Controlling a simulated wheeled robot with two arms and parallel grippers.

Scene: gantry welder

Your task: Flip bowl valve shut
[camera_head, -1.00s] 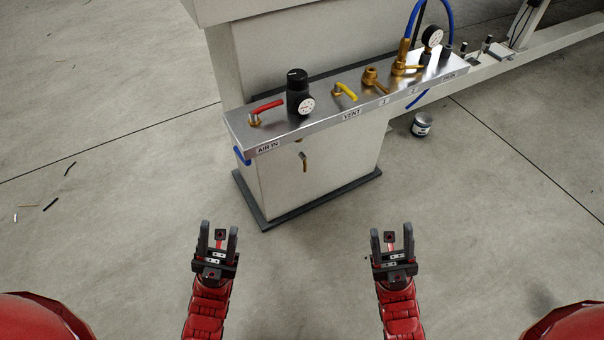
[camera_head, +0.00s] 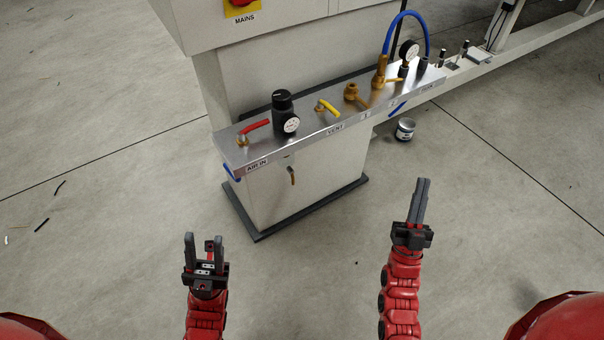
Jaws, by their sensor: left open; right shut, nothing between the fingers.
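A small brass valve lever (camera_head: 292,176) hangs below the steel panel (camera_head: 268,152), against the front of the pale cabinet, pointing down. It may be the bowl valve; no label shows on it. Above it on the panel stands a black regulator (camera_head: 284,108) with a round gauge. My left gripper (camera_head: 204,242) is open and empty, nearer to me than the cabinet and to the lower left of the lever. My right gripper (camera_head: 421,184) is shut and empty, to the right of the cabinet, with its fingers pointing up. Neither gripper touches anything.
The panel also carries a red lever (camera_head: 256,126) at AIR IN, a yellow lever (camera_head: 328,108) at VENT, brass valves (camera_head: 353,94) and a blue hose (camera_head: 405,16). A dark base plate (camera_head: 308,210) edges the cabinet. A small can (camera_head: 404,129) stands on open floor.

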